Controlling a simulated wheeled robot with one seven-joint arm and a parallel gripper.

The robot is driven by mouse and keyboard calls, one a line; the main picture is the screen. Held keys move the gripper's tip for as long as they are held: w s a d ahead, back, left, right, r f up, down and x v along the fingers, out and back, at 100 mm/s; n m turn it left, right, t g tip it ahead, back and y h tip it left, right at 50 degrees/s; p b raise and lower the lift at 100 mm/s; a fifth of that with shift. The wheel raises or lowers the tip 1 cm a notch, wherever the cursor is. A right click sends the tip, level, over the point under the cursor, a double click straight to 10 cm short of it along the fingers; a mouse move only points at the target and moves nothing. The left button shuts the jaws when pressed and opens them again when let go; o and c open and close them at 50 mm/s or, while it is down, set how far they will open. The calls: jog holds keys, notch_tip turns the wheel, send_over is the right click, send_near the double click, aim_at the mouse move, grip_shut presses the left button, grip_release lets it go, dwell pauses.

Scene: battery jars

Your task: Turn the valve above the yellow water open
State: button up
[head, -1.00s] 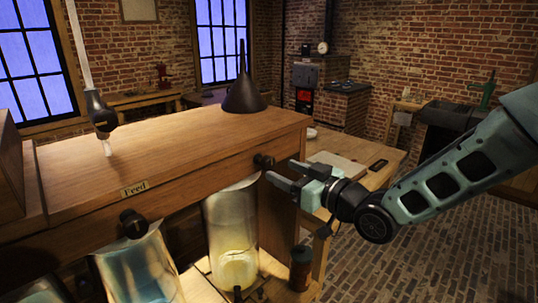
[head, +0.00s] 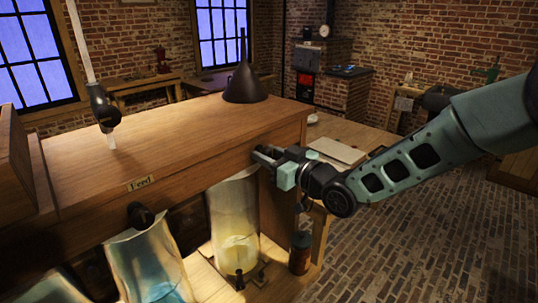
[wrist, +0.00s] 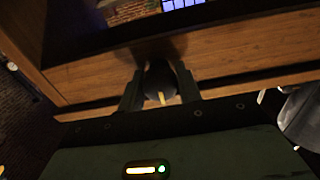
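The jar with yellow water (head: 236,225) stands under the wooden shelf, right of the jar with blue water (head: 150,265). The valve above the yellow water is a round dark knob on the shelf's front face. In the wrist view the knob (wrist: 160,80) sits between the fingers, with a pale yellow mark on its lower part. My gripper (head: 267,156) is at the knob, its fingers on either side, and it hides most of the knob in the head view. Whether the fingers press on the knob cannot be told. The knob above the blue water (head: 139,214) is free.
The shelf carries a "Feed" label (head: 140,183) and a dark funnel (head: 246,85). A brown bottle (head: 300,253) stands right of the yellow jar, below my gripper. A table (head: 365,135) lies behind my gripper. Brick floor is clear at the right.

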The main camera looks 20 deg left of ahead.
jog(key=shift+f+n+b, duration=0.2)
jog(key=shift+n+b, duration=0.1)
jog(key=shift+b, duration=0.75)
jog(key=shift+f+b, duration=0.15)
jog(key=shift+b, duration=0.5)
jog(key=n+b, duration=0.3)
jog(key=b, duration=0.4)
jog(key=shift+f+n, duration=0.15)
jog(key=shift+n, duration=0.15)
jog(key=n+b, duration=0.3)
jog(key=b, duration=0.4)
jog(key=shift+n, duration=0.3)
jog(key=n+b, duration=0.3)
jog(key=b, duration=0.2)
jog(key=shift+n, duration=0.3)
jog(key=n+b, duration=0.2)
jog(key=b, duration=0.1)
jog(key=n+b, duration=0.2)
jog(key=shift+r, duration=0.25)
jog(key=shift+r+n+b, duration=0.15)
jog(key=shift+n+b, duration=0.85)
jog(key=shift+n, duration=0.2)
